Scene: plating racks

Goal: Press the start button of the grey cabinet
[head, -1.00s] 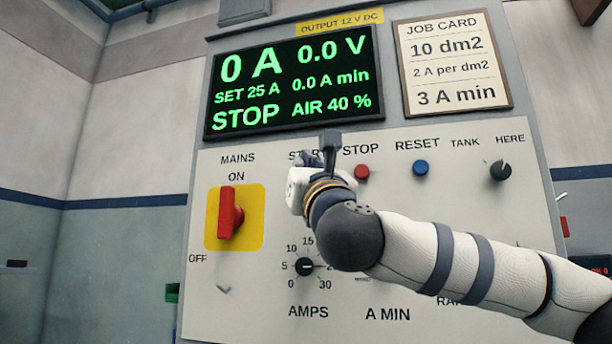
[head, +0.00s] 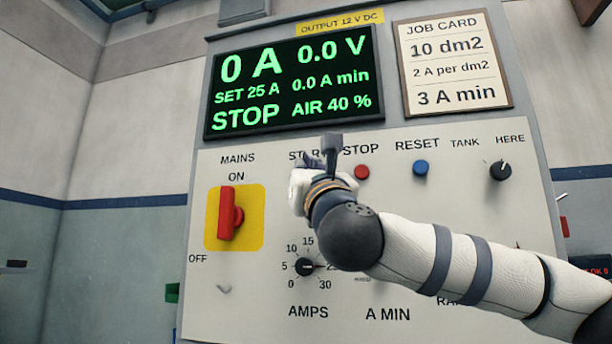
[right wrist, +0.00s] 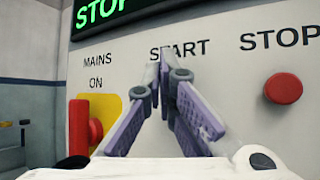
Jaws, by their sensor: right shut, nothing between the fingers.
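The grey cabinet (head: 420,205) fills the middle of the head view, with a pale control panel. The START label is partly covered by my right gripper (head: 308,162) in the head view. In the right wrist view the START label (right wrist: 190,48) shows behind the fingertips. The start button itself is hidden behind the gripper in both views. My right gripper's purple fingers (right wrist: 163,68) are shut, empty and point at the panel just below the label. I cannot tell whether the tips touch anything. My left gripper is not in view.
The red stop button (head: 362,172) and blue reset button (head: 420,168) are to the right. The red mains switch (head: 229,213) on its yellow plate is to the left. The amps knob (head: 305,267) is below. The display (head: 290,85) reads STOP, 0 A.

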